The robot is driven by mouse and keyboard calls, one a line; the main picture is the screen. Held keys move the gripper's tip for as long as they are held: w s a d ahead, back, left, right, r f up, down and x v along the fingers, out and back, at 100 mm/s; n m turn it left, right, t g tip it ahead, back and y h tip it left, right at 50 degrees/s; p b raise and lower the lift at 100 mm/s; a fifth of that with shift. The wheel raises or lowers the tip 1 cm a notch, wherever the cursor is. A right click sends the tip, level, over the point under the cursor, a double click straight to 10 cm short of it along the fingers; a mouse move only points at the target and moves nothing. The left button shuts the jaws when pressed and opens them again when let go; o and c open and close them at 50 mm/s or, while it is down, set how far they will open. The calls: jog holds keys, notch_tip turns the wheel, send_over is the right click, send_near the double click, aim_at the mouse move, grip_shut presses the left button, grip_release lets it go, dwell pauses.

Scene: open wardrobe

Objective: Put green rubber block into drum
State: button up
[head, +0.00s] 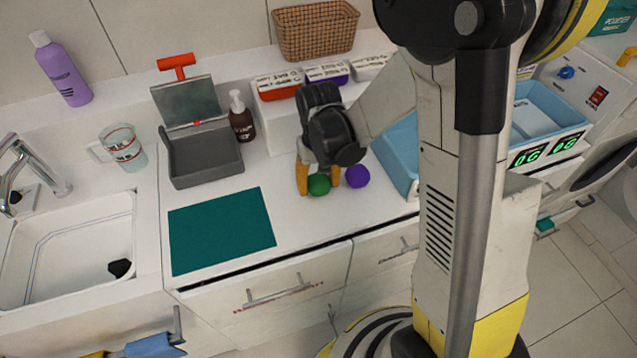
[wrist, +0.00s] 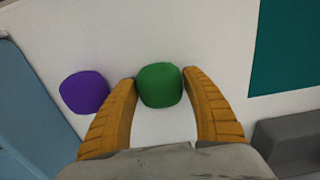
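The green rubber block (head: 319,185) looks rounded and sits on the white counter. It also shows in the wrist view (wrist: 160,85). My gripper (head: 304,182) is low over the counter, its yellow fingers on either side of the green block. In the wrist view the fingertips (wrist: 160,79) are apart, with narrow gaps beside the block, so the gripper looks open. A dark rounded door (head: 606,160) shows on the white machine at the right edge; the inside of any drum is not visible.
A purple ball (head: 358,176) is close beside the green block; it also shows in the wrist view (wrist: 84,92). A teal mat (head: 222,232) lies to the left. A grey open box (head: 203,155), brown bottle (head: 241,117) and blue tray (head: 398,155) stand nearby.

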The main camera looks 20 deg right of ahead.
jog(key=shift+o, duration=1)
